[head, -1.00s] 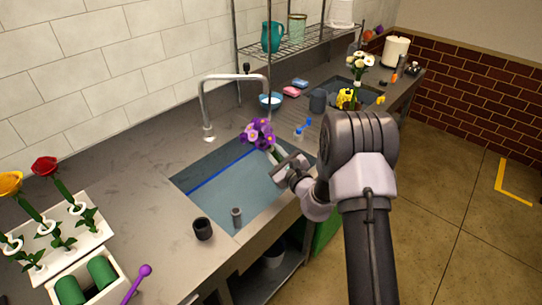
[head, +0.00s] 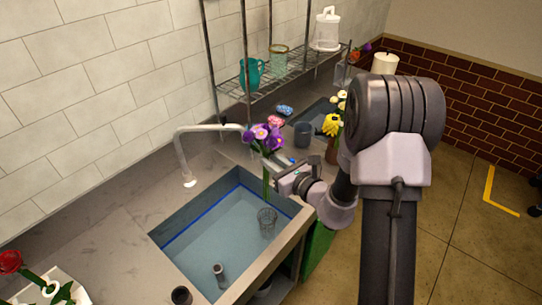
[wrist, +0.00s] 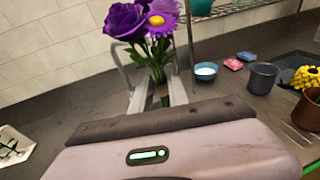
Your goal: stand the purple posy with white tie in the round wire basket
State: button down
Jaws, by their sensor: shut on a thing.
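My gripper (head: 268,178) is shut on the green stems of the purple posy (head: 265,138). The posy stands nearly upright, purple blooms up and stems hanging below the jaws. In the wrist view the purple posy (wrist: 127,20) rises above my gripper (wrist: 160,92); its white tie is not clearly visible there. A small round wire basket (head: 267,219) stands in the sink near its right side. The posy is above and slightly behind it in the picture, apart from it. The basket is not visible in the wrist view.
The sink (head: 205,228) has a blue line around its wall and a grey upright cylinder (head: 219,272) inside. A curved faucet (head: 184,160) stands at its back left. A dark grey cup (head: 303,134) and yellow flowers (head: 332,124) stand beyond. A wire shelf (head: 285,75) is behind.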

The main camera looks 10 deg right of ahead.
aim_at(270, 196)
notch_tip(270, 196, down, 17)
jog(key=b, duration=1.3)
jog(key=shift+w+f+b, duration=0.1)
jog(key=shift+b, duration=0.3)
jog(key=shift+f+b, duration=2.2)
jog(key=shift+f, duration=0.35)
jog(key=c, duration=0.6)
grip_release()
jog(key=shift+o, duration=0.2)
jog(key=shift+b+v, duration=0.8)
jog(key=shift+v, duration=4.25)
